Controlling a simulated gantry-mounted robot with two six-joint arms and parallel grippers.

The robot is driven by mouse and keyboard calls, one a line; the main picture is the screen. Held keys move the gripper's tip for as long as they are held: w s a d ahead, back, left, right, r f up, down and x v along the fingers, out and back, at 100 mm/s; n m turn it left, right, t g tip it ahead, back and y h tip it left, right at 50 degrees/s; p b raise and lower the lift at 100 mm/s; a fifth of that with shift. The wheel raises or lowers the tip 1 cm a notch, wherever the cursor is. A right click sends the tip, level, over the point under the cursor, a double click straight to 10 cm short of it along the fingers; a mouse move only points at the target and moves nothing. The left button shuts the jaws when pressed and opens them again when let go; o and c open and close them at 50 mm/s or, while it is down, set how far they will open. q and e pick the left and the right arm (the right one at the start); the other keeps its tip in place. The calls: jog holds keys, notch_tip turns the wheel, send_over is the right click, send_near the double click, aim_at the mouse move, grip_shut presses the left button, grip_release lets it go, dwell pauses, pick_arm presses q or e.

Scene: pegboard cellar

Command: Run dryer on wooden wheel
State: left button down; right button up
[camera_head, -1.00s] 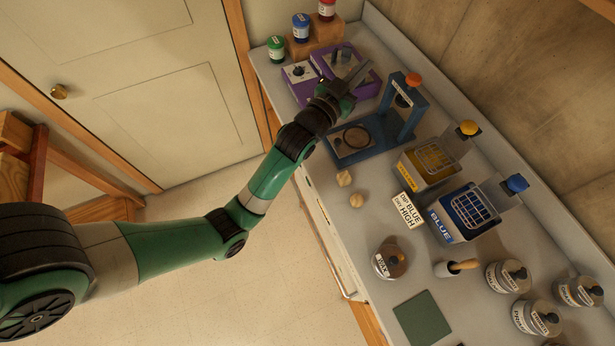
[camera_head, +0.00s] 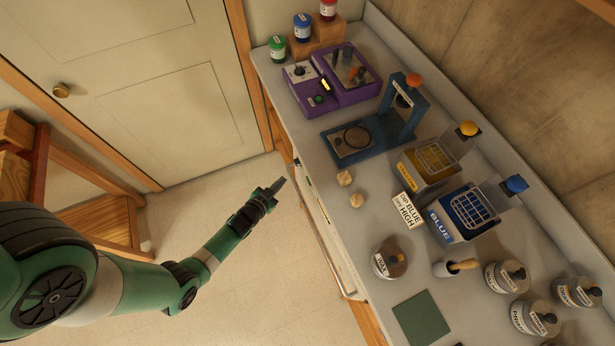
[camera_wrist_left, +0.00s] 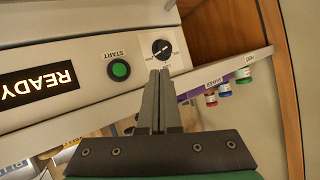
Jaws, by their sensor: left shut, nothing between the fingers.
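A white front panel (camera_wrist_left: 60,35) below the bench top fills much of the left wrist view, upside down; I take it as the dryer's. It has a lit READY display (camera_wrist_left: 38,84), a green START button (camera_wrist_left: 120,70) and a black dial (camera_wrist_left: 160,47) on a white plate. My left gripper (camera_head: 283,182) is shut and empty, just in front of the bench. In the left wrist view its fingertips (camera_wrist_left: 159,72) overlap the dial plate's edge; I cannot tell whether they touch. I cannot make out the wooden wheel. My right gripper is not in view.
A card (camera_head: 407,209) reads DIP BLUE, DRY HIGH. Floor before the bench is clear.

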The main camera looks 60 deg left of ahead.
pick_arm(q)
jog(key=s+f, duration=0.1)
jog(key=s+d+f, duration=0.1)
jog(key=s+f, duration=0.1)
jog(key=shift+s+d, duration=0.2)
jog(key=shift+d, duration=0.2)
jog(key=w+b, duration=0.8)
jog(key=b, duration=0.3)
jog(key=shift+w+d, duration=0.4)
jog(key=shift+w+b, duration=0.1)
jog(key=shift+b, duration=0.2)
dwell(1.2)
